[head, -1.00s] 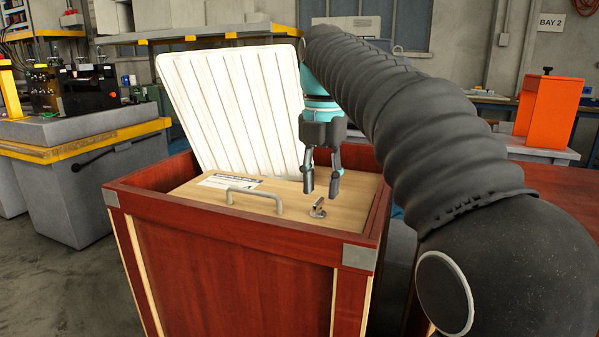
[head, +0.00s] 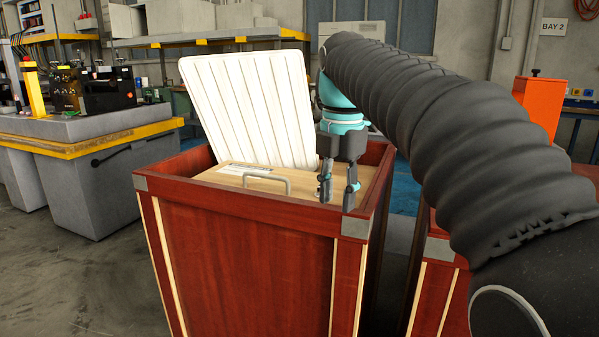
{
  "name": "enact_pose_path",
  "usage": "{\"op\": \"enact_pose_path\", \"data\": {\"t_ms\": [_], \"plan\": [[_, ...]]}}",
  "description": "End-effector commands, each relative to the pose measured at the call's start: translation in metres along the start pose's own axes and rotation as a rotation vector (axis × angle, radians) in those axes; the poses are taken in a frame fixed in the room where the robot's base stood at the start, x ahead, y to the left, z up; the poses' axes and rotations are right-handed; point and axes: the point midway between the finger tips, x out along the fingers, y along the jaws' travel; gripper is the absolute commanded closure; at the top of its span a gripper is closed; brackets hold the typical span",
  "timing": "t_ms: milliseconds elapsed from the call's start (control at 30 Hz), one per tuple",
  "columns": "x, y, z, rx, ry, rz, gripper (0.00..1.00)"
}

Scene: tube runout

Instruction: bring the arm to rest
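My gripper (head: 338,194) hangs from my dark, ribbed-sleeved arm, pointing down. Its two fingers are apart with nothing visible between them. It is in front of the right part of a wooden panel (head: 228,181) that lies inside a red-brown crate (head: 245,265). The panel has a metal bar handle (head: 267,178) and a white label (head: 247,168). The handle is to the left of the gripper and apart from it. The small metal latch on the panel cannot be seen now.
A white ribbed sheet (head: 250,110) leans upright at the back of the crate. A second red-brown crate (head: 437,285) stands at the right, partly behind my arm. An orange box (head: 540,103) is beyond my arm. A grey workbench (head: 85,170) with yellow edging stands at the left.

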Motion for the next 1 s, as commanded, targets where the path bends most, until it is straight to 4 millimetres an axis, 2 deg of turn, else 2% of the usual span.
{"op": "enact_pose_path", "data": {"t_ms": [267, 467, 767, 1000], "plan": [[0.011, -0.033, -0.008, 0.331, -0.031, 0.055, 0.63], [0.034, -0.074, -0.022, 0.749, -0.048, 0.136, 0.63], [0.090, -0.139, -0.051, 1.441, -0.014, 0.297, 0.63], [0.146, -0.185, -0.077, 1.966, 0.079, 0.435, 0.63]]}}
